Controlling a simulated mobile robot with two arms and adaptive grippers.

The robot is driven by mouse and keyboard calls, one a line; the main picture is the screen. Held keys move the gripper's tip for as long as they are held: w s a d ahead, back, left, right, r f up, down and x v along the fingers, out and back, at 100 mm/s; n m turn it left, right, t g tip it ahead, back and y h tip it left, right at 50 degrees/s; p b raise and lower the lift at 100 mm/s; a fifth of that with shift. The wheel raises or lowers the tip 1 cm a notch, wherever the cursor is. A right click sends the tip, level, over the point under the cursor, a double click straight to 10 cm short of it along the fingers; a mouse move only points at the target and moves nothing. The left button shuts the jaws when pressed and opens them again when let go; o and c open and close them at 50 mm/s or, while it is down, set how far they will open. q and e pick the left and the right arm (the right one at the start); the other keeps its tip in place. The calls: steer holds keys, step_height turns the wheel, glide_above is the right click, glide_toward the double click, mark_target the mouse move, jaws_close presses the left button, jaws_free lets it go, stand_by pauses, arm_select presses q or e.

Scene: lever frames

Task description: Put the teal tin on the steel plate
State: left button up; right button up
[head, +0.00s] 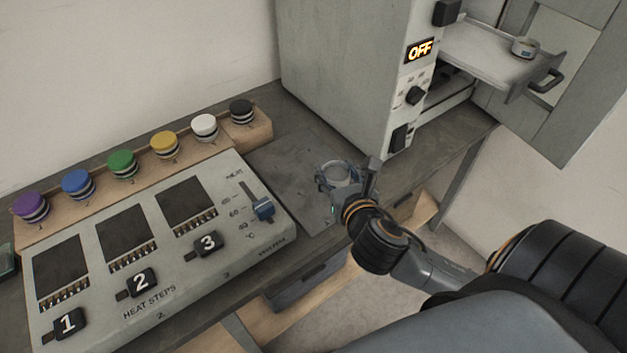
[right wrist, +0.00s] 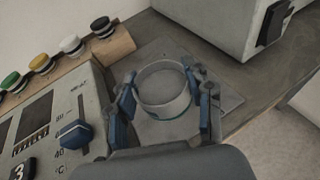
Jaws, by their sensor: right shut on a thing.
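My right gripper (head: 340,190) is shut on an open, round tin, held between its two blue fingers. The tin (right wrist: 163,84) looks empty and mostly grey, with a teal strip low on its side. It also shows in the head view (head: 340,171). The steel plate (head: 285,165) is a flat grey sheet on the bench between the control panel and the oven. The tin is over the plate; I cannot tell whether it touches it. In the right wrist view the plate (right wrist: 150,55) shows behind and around the tin. My left gripper is not in view.
A control panel (head: 100,235) with sliders and a row of coloured knobs (head: 163,146) stand left of the plate. A small tin (head: 525,47) sits on the pulled-out tray (head: 480,50). The bench's front edge is close.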

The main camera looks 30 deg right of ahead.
mark_target(330, 169)
steer(key=x, duration=0.5)
steer(key=shift+a+f, duration=0.35)
steer(key=w+f, duration=0.2)
steer(key=f, duration=0.1)
steer(key=w+f+b, duration=0.1)
steer(key=w+f, duration=0.1)
steer(key=shift+d, duration=0.35)
steer(key=shift+f, duration=1.65)
steer(key=o, duration=1.2)
steer(key=shift+f, duration=0.1)
steer(key=v, duration=1.2)
